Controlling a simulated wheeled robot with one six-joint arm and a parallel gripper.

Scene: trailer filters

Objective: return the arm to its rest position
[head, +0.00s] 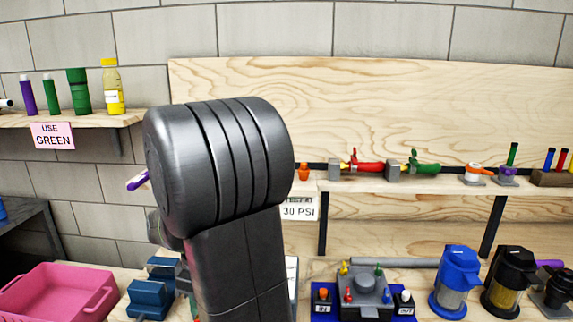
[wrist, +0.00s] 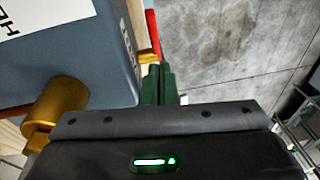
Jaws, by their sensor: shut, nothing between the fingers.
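My gripper (wrist: 160,80) shows in the wrist view as two dark green fingers closed together above the dark gripper body, with nothing between them. A blue-grey box (wrist: 85,65) with a white label is close to the fingers on the left. A brass fitting (wrist: 58,105) sticks out of its lower side. I cannot tell whether the fingers touch the box. In the head view, my dark arm link stands upright in the middle and hides much of the bench; the gripper's fingers cannot be made out there.
A pink bin (head: 55,293) stands at the lower left. A fixture with colored knobs (head: 365,290) and a blue-topped filter (head: 455,280) stand to the right. A wooden shelf (head: 420,186) carries red and green valves. Bare grey floor (wrist: 215,60) shows in the wrist view.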

